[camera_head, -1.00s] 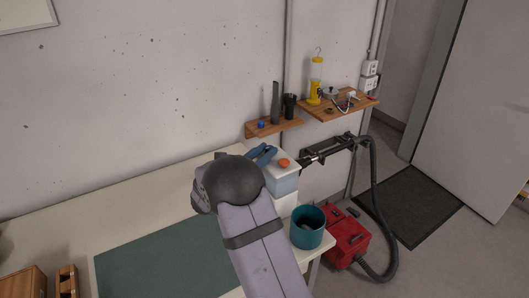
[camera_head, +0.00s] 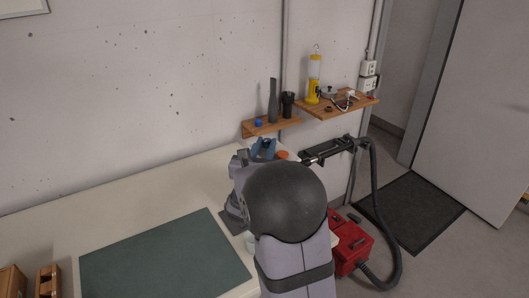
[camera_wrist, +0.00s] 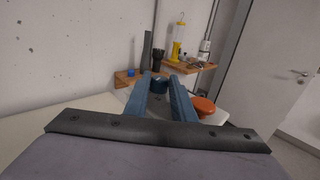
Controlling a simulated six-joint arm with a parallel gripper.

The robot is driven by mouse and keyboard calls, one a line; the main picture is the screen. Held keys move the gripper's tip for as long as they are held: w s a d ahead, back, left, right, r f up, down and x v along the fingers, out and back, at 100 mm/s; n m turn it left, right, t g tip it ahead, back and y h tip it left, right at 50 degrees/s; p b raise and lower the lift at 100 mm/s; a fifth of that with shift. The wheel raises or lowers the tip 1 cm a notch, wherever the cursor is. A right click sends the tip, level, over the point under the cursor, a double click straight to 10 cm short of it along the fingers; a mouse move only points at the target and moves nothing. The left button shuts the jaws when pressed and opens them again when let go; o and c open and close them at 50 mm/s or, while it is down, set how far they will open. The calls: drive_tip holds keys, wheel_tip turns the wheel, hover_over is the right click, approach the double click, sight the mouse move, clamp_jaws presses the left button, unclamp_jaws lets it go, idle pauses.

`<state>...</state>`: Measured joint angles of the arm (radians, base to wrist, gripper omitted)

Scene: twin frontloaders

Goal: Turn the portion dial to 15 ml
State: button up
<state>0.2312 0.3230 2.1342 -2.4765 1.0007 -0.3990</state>
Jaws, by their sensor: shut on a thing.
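My gripper (camera_head: 263,148) is at the back right corner of the bench, seen from behind. In the wrist view its two blue fingers (camera_wrist: 161,79) are closed about a dark blue round knob (camera_wrist: 159,87), which looks to be the portion dial. Its markings are not readable. An orange round cap (camera_wrist: 203,106) sits just right of the fingers on a pale dispenser top (camera_wrist: 212,119). The cap also shows in the head view (camera_head: 281,155). My arm hides most of the dispenser in the head view.
A wooden shelf (camera_head: 270,128) on the wall behind carries a blue cap (camera_head: 259,123) and dark tools. A red vacuum (camera_head: 352,245) with a hose stands right. A green mat (camera_head: 160,260) lies clear on the bench.

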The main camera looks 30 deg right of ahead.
drive_tip(key=shift+r, duration=0.15)
drive_tip(key=o, duration=1)
drive_tip(key=shift+f, duration=0.2)
drive_tip(key=shift+s+a, duration=0.5)
drive_tip(key=shift+a, duration=0.05)
drive_tip(key=shift+b+v, duration=0.65)
drive_tip(key=shift+v, duration=2.6)
drive_tip(key=shift+r, duration=0.15)
